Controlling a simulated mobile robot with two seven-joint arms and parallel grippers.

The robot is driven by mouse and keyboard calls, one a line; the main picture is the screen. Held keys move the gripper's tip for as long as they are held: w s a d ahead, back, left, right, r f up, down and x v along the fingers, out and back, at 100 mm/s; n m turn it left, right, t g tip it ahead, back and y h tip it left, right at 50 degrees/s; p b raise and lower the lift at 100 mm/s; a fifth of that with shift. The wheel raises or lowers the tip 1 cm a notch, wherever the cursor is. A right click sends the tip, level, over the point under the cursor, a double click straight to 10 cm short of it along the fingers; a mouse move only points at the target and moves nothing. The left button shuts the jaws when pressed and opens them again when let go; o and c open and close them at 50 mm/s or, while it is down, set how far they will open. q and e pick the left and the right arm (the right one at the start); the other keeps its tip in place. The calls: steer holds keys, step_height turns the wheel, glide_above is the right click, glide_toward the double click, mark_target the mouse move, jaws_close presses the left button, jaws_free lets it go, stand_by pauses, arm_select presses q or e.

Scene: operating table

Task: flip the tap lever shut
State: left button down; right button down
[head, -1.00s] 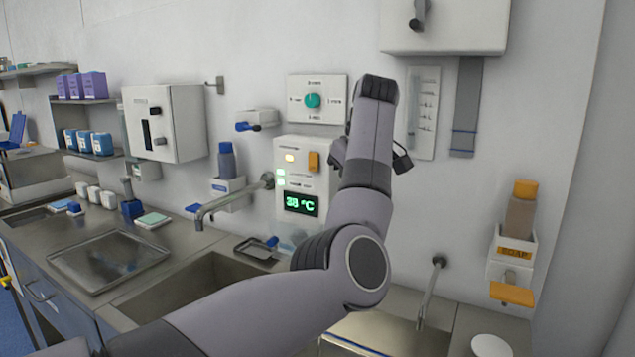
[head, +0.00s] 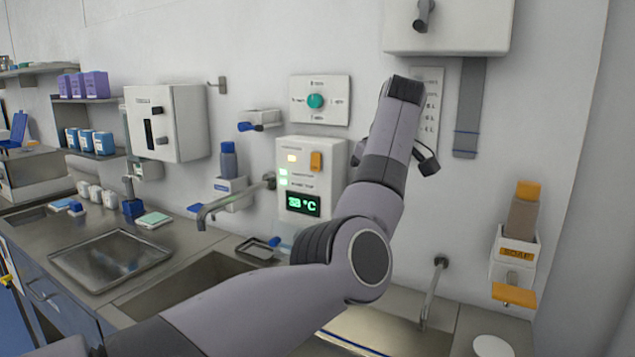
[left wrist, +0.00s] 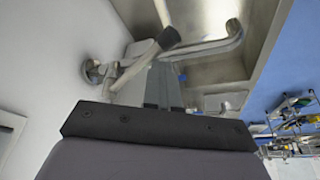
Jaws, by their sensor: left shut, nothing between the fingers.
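In the left wrist view, a metal tap (left wrist: 207,47) comes out of the pale wall, its spout curving over a sink basin. Its lever (left wrist: 145,62), with a thick dark grey end, slants up across the tap. My left gripper (left wrist: 164,68) is shut and empty, its grey fingers close to the lever; I cannot tell whether they touch. In the head view my left arm rises in front of the wall and hides the fingertips. Two taps show there, a left tap (head: 232,197) and a right tap (head: 432,292); no lever is clear on either. My right gripper is not in view.
A control panel with a green display (head: 303,204) and a dial plate (head: 320,100) are on the wall left of my arm. A metal tray (head: 110,258) lies on the counter at left.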

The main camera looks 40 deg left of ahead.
arm_select(q)
steer(key=shift+w+d+r, duration=0.15)
steer(key=shift+w+d, duration=0.05)
steer(key=shift+d, duration=0.2)
steer(key=v, duration=0.5)
steer(key=shift+s+d+r, duration=0.1)
steer(key=shift+d+r, duration=0.1)
steer(key=shift+r, duration=0.05)
steer(key=shift+s+a+r, duration=0.15)
steer(key=shift+a+r, duration=0.05)
steer(key=shift+r, duration=0.25)
steer(key=shift+d+r, duration=0.1)
steer(key=shift+r, duration=0.1)
steer(key=shift+s, duration=0.1)
